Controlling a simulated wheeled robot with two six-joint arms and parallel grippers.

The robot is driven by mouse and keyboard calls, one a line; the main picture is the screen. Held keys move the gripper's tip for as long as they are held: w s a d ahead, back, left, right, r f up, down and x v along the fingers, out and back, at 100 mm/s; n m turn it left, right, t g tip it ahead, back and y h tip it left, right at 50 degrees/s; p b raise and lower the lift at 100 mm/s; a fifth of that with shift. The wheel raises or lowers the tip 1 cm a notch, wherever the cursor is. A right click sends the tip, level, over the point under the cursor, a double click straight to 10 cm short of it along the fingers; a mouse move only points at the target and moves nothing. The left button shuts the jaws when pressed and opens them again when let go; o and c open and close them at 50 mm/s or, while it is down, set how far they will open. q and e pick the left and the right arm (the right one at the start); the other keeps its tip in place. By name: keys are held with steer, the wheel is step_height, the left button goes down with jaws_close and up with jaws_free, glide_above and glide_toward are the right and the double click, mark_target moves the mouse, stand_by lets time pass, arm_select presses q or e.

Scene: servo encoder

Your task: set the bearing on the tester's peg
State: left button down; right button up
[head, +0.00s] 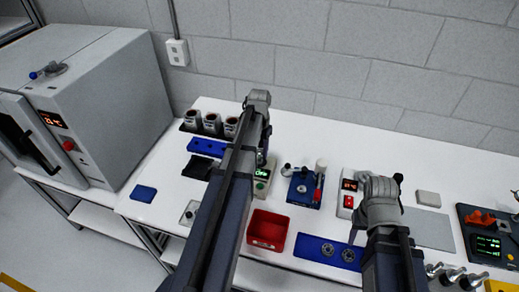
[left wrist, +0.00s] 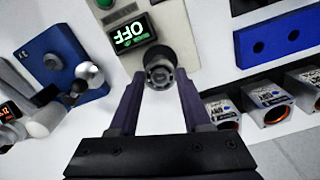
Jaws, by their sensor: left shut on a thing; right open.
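The tester is a pale box with a green-lit display reading OFF (left wrist: 134,36); it also shows in the head view (head: 262,174), partly behind my left arm. My left gripper (left wrist: 160,82) is shut on a small dark ring-shaped bearing (left wrist: 159,76), right in front of the tester's face. A dark round part stands directly behind the bearing; I cannot tell whether the bearing is around the peg or only lined up with it. In the head view the bearing is hidden. My right gripper (head: 396,181) is open, above the right part of the bench.
A blue plate (head: 310,249) with two more ring parts lies at the front, beside a red bin (head: 268,229). A blue fixture (head: 305,189) stands right of the tester.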

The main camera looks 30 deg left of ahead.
arm_select(q)
steer(key=shift+f+b, duration=0.6)
steer(key=shift+f, duration=0.1)
arm_select(e)
steer(key=shift+f, duration=0.65)
arm_select(q)
steer(key=shift+f, duration=0.15)
arm_select(e)
steer(key=shift+f, duration=0.15)
arm_select(q)
steer(key=shift+f+b, duration=0.5)
steer(key=shift+b, duration=0.1)
arm_select(e)
steer(key=shift+f, duration=0.5)
arm_select(q)
jaws_free()
steer(key=shift+r, duration=0.15)
arm_select(e)
steer(key=shift+r, duration=0.1)
